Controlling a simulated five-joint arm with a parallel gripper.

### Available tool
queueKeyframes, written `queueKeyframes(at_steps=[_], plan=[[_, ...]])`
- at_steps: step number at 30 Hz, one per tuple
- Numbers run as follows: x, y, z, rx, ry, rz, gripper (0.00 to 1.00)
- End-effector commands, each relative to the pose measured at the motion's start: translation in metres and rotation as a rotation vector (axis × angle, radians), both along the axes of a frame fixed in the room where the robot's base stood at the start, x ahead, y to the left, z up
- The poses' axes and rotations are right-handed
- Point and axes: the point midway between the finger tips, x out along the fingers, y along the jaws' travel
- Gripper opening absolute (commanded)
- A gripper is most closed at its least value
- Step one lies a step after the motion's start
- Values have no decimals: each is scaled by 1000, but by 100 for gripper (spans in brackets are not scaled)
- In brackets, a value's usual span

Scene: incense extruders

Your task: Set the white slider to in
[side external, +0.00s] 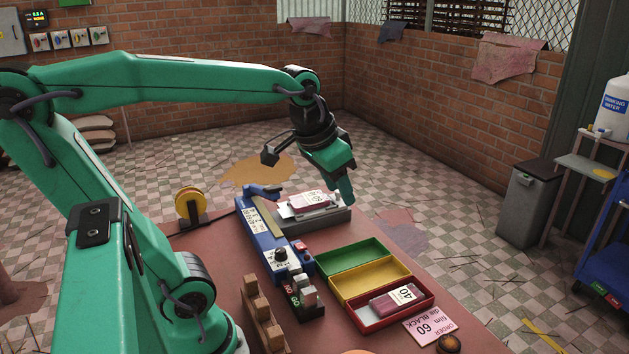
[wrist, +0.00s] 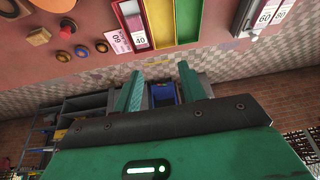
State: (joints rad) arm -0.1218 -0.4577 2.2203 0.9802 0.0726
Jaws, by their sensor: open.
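My gripper (side external: 345,195) is just beyond the right end of the fixture in the side view, pointing down. Its two green fingers are apart and empty in the wrist view (wrist: 160,73). I cannot tell whether it touches the fixture.
A blue unit (side external: 262,232) with a lever and knob stands left of the fixture. Green (side external: 372,246), yellow (side external: 340,287) and red (side external: 372,327) trays lie nearer; the red one holds a labelled block. Wooden pegs (side external: 262,310) and a yellow spool (side external: 191,205) stand at left.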

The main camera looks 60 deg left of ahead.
Motion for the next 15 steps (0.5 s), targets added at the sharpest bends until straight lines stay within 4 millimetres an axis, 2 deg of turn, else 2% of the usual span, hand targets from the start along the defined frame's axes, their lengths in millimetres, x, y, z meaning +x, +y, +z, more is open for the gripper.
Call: queueKeyframes(at_steps=[8,15], plan=[[51,38,10,6,70,43,41],[92,76,8,5,129,73,41]])
